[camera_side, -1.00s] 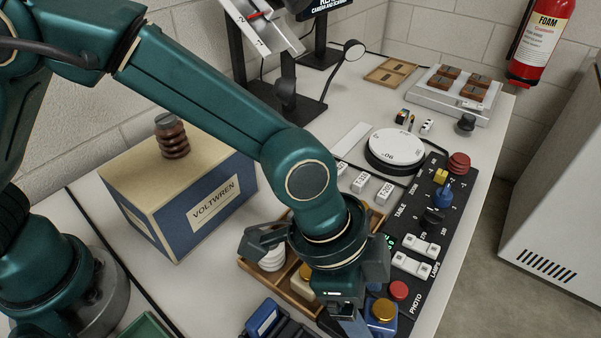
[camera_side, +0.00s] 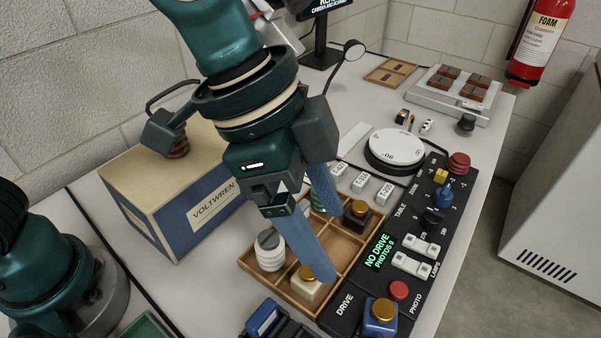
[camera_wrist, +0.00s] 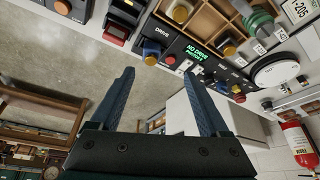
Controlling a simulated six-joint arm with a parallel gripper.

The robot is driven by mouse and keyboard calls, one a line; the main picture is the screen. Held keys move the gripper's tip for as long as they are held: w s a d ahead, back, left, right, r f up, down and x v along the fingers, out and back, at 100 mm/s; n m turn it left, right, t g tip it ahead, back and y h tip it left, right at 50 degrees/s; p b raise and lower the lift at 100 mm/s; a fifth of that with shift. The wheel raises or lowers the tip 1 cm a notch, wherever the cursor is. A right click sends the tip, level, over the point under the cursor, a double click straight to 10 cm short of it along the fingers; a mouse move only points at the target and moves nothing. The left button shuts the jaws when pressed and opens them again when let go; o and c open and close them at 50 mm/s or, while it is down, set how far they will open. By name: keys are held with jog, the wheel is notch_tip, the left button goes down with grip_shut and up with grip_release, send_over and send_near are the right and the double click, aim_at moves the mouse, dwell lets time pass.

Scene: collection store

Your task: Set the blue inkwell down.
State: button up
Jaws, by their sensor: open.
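The blue inkwell (camera_side: 379,328) with a gold lid stands upright on the black control panel (camera_side: 350,305), beside the word DRIVE at its front end. It shows also in the wrist view (camera_wrist: 148,45), beyond my fingertips. My gripper (camera_side: 328,243) is open and empty, raised above the wooden tray, up and left of the inkwell in the side view. Its two blue fingers are spread wide in the wrist view (camera_wrist: 159,75), with nothing between them. The inkwell is apart from both fingers.
The compartmented wooden tray (camera_side: 345,244) holds a white ribbed piece (camera_side: 270,252), a cream inkwell (camera_side: 305,288), a black inkwell (camera_side: 357,216) and a green ribbed piece. The panel carries a red button (camera_side: 398,290) and switches. A Voltwren box (camera_side: 205,205) stands left.

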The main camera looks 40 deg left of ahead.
jog(key=s+a+n+t+y, duration=0.1)
jog(key=a+n, duration=0.3)
jog(key=a, duration=0.3)
jog(key=s+a+n+t+y, duration=0.1)
jog(key=s+a+n, duration=0.1)
jog(key=a+n, duration=0.2)
jog(key=s+a+n+t+y, duration=0.1)
jog(key=a+n, duration=0.3)
jog(key=a, duration=0.7)
jog(key=shift+s+f+t+y, duration=0.15)
jog(key=shift+s+t+y, duration=0.15)
jog(key=shift+s+y, duration=0.1)
jog(key=shift+s+a+f+n, duration=0.25)
jog(key=shift+a+n, duration=0.05)
jog(key=shift+a, duration=0.1)
